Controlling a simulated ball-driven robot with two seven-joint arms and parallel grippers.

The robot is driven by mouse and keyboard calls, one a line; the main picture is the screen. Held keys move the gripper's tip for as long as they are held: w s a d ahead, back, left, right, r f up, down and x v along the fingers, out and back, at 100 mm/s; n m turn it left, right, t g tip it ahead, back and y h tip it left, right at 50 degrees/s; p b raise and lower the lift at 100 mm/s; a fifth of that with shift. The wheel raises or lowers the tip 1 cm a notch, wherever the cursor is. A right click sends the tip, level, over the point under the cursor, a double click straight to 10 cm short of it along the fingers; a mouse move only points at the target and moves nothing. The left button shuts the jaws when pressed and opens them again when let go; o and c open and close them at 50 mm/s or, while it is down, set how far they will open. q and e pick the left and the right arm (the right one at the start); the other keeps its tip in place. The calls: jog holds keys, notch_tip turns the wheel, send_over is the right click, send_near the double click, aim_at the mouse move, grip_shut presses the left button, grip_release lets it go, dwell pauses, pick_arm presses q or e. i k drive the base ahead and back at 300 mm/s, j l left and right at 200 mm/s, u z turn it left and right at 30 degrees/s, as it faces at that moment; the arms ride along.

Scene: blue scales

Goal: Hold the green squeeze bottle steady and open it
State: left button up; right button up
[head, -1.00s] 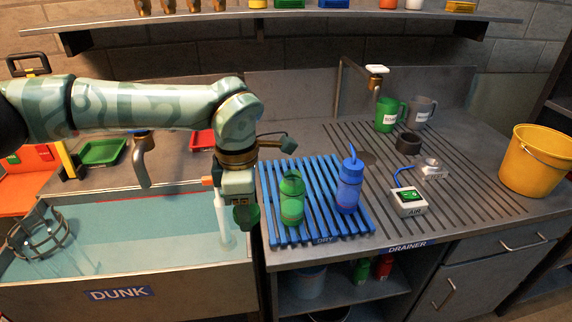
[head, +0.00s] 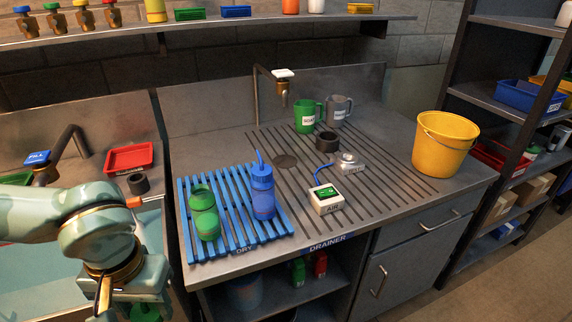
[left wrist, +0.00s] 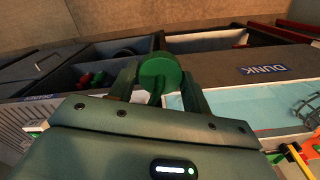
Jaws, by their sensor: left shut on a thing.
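The green squeeze bottle (head: 204,214) stands upright on the blue slatted rack marked DRY, with no spout on its top that I can see. My left gripper (head: 143,309) is low at the left of the head view, left of the rack and apart from the bottle. In the left wrist view it is shut on a round green piece (left wrist: 160,74), which looks like a cap. In the head view most of that piece is cut off by the bottom edge. My right gripper is not in view.
A blue bottle (head: 262,192) with a spout stands beside the green bottle on the blue rack (head: 240,240). A white AIR box (head: 326,199), two mugs and a yellow bucket (head: 444,143) are further right. A red tray (head: 130,158) lies behind the sink.

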aim_at(202, 202)
jog(key=i+l+z, duration=0.15)
jog(key=i+l, duration=0.25)
jog(key=l, duration=0.25)
jog(key=i+l+z, duration=0.15)
jog(key=i+l, duration=0.3)
jog(key=i+j+z, duration=0.2)
jog(key=i, duration=0.35)
